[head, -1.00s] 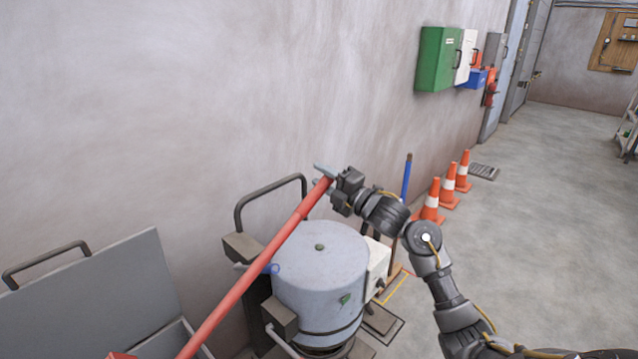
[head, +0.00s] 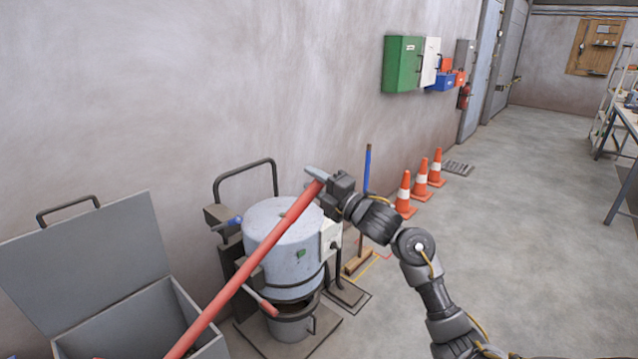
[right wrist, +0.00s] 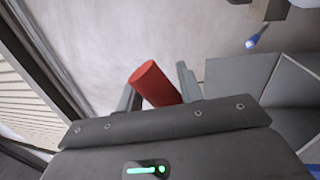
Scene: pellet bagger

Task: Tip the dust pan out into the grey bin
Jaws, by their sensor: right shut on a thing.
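The dust pan's long red handle (head: 262,246) slants from upper right down to the bottom edge in the head view. My right gripper (head: 320,182) is shut on its upper end. In the right wrist view the red handle (right wrist: 155,84) sits between the two fingers. The pan end is mostly below the frame, so its contents are hidden. The grey bin (head: 140,305) stands at lower left with its lid (head: 85,262) raised. The handle passes in front of the bin's right side. My left gripper is not in view.
A grey round-bodied machine (head: 275,235) stands right of the bin, behind the handle, with a grey bucket (head: 291,327) under it. A blue-handled broom (head: 367,170) and orange cones (head: 420,180) line the wall.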

